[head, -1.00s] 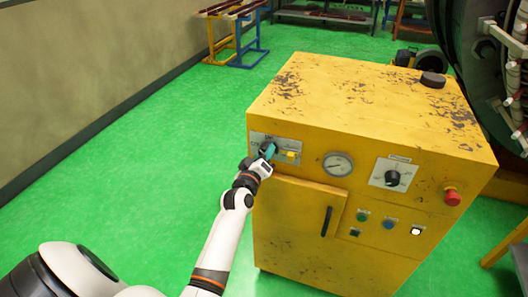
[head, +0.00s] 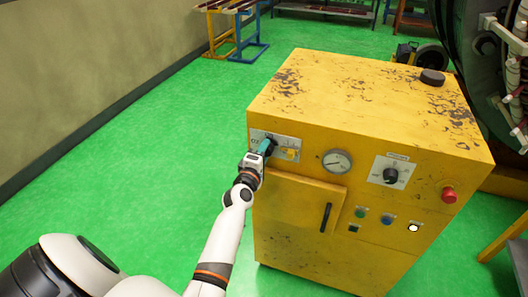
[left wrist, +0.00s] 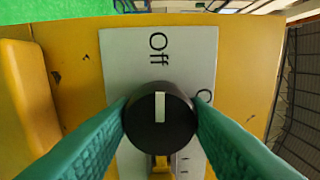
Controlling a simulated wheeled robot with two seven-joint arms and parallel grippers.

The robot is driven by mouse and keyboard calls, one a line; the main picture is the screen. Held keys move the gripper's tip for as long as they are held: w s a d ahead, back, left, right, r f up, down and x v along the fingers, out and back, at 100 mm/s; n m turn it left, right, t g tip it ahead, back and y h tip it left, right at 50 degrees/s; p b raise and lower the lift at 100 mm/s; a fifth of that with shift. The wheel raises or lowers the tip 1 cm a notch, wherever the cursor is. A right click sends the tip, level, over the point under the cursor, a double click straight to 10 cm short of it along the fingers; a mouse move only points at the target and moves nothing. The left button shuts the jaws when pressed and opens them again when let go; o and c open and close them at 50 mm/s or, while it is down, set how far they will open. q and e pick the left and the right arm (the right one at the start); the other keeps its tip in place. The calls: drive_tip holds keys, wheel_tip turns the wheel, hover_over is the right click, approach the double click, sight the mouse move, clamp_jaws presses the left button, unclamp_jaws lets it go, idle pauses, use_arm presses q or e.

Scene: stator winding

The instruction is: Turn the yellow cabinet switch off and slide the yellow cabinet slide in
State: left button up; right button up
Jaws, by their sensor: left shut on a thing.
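The yellow cabinet (head: 345,100) stands in front of me. Its switch is a black round knob (left wrist: 160,130) on a grey plate (left wrist: 115,60). In the left wrist view the knob's white mark stands upright, in line with the word "Off" above it. My left gripper (head: 266,147) is shut on this knob, with a teal finger on each side; it also shows in the left wrist view (left wrist: 160,118). The yellow slide (head: 290,153) is on the same plate, right of the gripper in the head view. My right gripper is not in view.
The cabinet front also bears a gauge (head: 337,161), a second black knob (head: 390,175), a red button (head: 449,195), several small buttons and a door with a dark handle (head: 325,217). Green floor (head: 130,180) is clear on the left.

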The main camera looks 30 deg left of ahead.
use_arm(q)
drive_tip(key=shift+n, duration=0.3)
drive_tip(key=o, duration=1)
drive_tip(key=shift+c, duration=0.2)
drive_tip(key=b+v, duration=0.1)
drive_tip(key=v, duration=1.1)
